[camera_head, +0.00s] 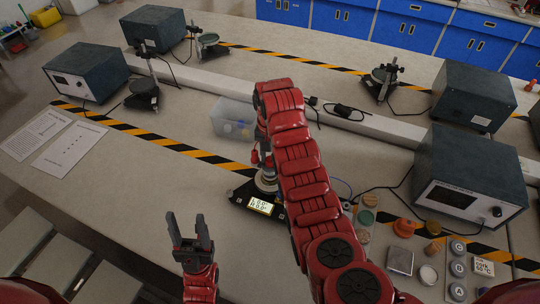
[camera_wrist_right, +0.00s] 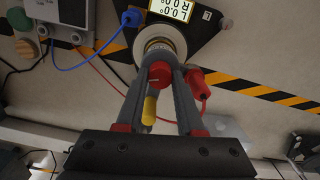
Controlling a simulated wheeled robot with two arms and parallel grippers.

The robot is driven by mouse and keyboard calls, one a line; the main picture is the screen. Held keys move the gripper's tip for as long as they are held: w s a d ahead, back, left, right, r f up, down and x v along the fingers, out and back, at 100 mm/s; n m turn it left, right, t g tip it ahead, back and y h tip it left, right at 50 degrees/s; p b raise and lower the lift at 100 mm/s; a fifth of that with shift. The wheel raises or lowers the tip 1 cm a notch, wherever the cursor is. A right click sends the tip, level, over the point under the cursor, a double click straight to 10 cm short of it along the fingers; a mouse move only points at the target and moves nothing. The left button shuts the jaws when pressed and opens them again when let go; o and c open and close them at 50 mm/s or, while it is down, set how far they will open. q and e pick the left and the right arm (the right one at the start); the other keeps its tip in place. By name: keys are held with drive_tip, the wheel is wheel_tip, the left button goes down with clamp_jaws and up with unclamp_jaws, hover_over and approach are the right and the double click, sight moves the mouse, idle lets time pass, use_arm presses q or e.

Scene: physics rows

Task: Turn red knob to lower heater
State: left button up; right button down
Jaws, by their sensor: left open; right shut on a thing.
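The red knob (camera_wrist_right: 160,73), with a pale line on its face, sits at the front of a round metal-and-white apparatus (camera_wrist_right: 160,40) in the right wrist view. My right gripper (camera_wrist_right: 160,88) has its two dark fingers on either side of the knob and is shut on it. A yellow piece (camera_wrist_right: 149,110) shows between the fingers, nearer the palm. In the head view, my right arm covers much of the apparatus and the knob cannot be made out clearly. My left gripper (camera_head: 188,222) is open and empty, left of the apparatus and apart from it.
A lit display (camera_head: 260,205) lies in front of the apparatus. A red plug (camera_wrist_right: 194,77) and blue plug (camera_wrist_right: 131,18) with wires flank it. A clear bin (camera_head: 232,120) stands behind. A dark power unit (camera_head: 465,185) and several small items stand right. Papers (camera_head: 68,148) lie left.

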sight(270, 159)
drive_tip(key=m, duration=0.5)
drive_tip(key=shift+m, duration=2.6)
drive_tip(key=c, duration=0.5)
unclamp_jaws()
drive_tip(key=shift+a+r+p, duration=0.1)
drive_tip(key=shift+r+p, duration=0.2)
drive_tip(key=shift+r, duration=0.2)
wheel_tip(270, 159, up, 3)
drive_tip(key=shift+f+p, duration=0.15)
drive_tip(key=shift+p, duration=0.55)
wheel_tip(270, 159, up, 14)
drive_tip(key=b, duration=0.2)
drive_tip(key=shift+f+b, duration=0.15)
drive_tip(key=shift+b, duration=0.25)
